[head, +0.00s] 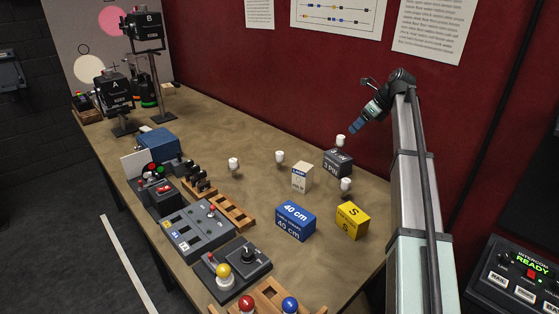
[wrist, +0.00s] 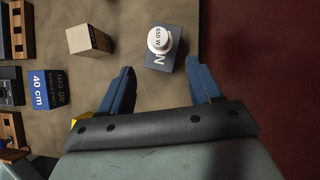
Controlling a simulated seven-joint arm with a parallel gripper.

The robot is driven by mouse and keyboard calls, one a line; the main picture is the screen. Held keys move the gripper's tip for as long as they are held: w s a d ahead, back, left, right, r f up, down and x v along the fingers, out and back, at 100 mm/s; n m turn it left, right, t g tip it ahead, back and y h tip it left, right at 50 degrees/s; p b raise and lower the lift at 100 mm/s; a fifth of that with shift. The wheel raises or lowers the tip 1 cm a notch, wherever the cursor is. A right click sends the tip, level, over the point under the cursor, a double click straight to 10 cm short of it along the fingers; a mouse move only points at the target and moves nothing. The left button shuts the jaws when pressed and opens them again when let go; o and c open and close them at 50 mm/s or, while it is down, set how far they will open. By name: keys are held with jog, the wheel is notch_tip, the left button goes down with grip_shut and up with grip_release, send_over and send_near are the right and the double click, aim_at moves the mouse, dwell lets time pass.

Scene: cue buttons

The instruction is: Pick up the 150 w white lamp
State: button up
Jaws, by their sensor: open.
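Several small white lamps stand on the table in the head view: one left of centre (head: 234,163), one at the middle (head: 280,157), one at the dark 3 PIN box (head: 340,141), and one in front of that box (head: 346,185). Their print is too small to read there. In the wrist view a white lamp (wrist: 160,40) reads 650 W and overlaps the dark box (wrist: 166,61). No 150 W print is legible. My gripper (head: 353,128) is open and empty, raised near the dark box; its blue fingers (wrist: 160,66) point toward the 650 W lamp's side.
A beige lamp box (head: 302,178), a blue 40 cm box (head: 295,221) and a yellow box (head: 352,220) stand nearby. Control panels (head: 203,233) and wooden racks (head: 232,211) line the left side. The red wall (head: 270,85) rises behind. Open table lies around the middle lamp.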

jog(key=w+a+f+n+g+h, duration=0.1)
jog(key=a+f+n, duration=0.1)
jog(key=a, duration=1.5)
jog(key=w+a+f+n+g+h, duration=0.1)
jog(key=a+f+n+g, duration=0.15)
jog(key=a, duration=1.35)
jog(key=d+h, duration=0.1)
jog(key=w+d+m+h, duration=0.1)
jog(key=d, duration=0.1)
jog(key=w+d+f+h, duration=0.1)
jog(key=d, duration=0.1)
jog(key=shift+s+d+m, duration=0.25)
jog(key=shift+s, duration=0.05)
jog(key=shift+f+h, duration=0.2)
jog(key=shift+h, duration=0.1)
send_over(280, 170)
jog(key=f, duration=0.7)
jog(key=shift+w+d, duration=0.1)
jog(key=shift+w, duration=0.1)
jog(key=shift+w+f, duration=0.2)
jog(key=shift+f, duration=3)
jog(key=c, duration=0.9)
